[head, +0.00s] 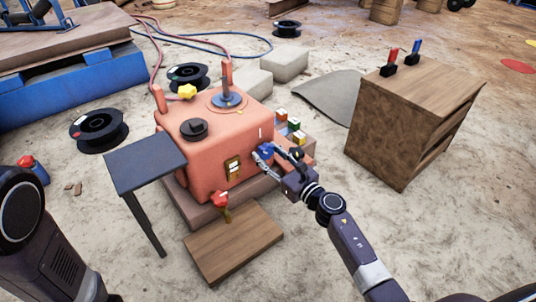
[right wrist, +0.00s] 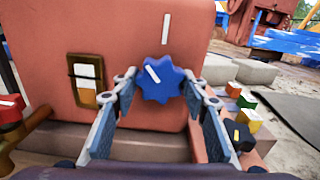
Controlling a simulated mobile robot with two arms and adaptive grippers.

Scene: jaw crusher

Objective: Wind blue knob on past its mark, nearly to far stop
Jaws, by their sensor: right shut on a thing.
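The blue knob (head: 265,151) sits on the front face of the orange-red machine box (head: 200,165). It also shows in the right wrist view (right wrist: 163,86), lobed, with a white pointer line tilted to the upper left. A white mark (right wrist: 166,28) is on the box above the knob. My right gripper (head: 278,158) is shut on the knob, one finger at each side, seen also in the right wrist view (right wrist: 160,93). My left arm shows at the lower left, but its gripper is out of view.
A rocker switch (right wrist: 86,80) is left of the knob, and a red knob (head: 220,199) is lower left. Small coloured blocks (head: 293,127) lie right of the knob. A wooden cabinet (head: 400,140) stands to the right. A wooden board (head: 235,243) lies in front.

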